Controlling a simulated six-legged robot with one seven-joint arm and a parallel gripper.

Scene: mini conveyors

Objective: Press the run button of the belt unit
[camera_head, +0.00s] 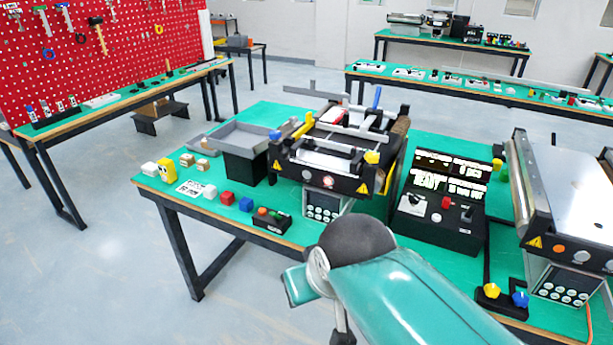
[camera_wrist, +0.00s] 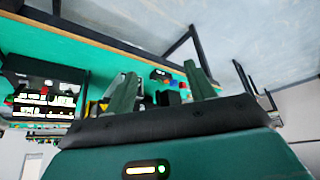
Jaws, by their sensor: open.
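The belt unit (camera_head: 335,150) stands on the green-topped table in the head view, with a dark body, pale belt and yellow corner parts. Which button is the run button is too small to tell. My gripper (camera_wrist: 162,82) shows in the wrist view with two green fingers wide apart and nothing between them. My arm covers the table's front edge in the head view, and the fingers are not clear there.
Another belt machine (camera_head: 575,190) stands farther right. Floor at left is clear.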

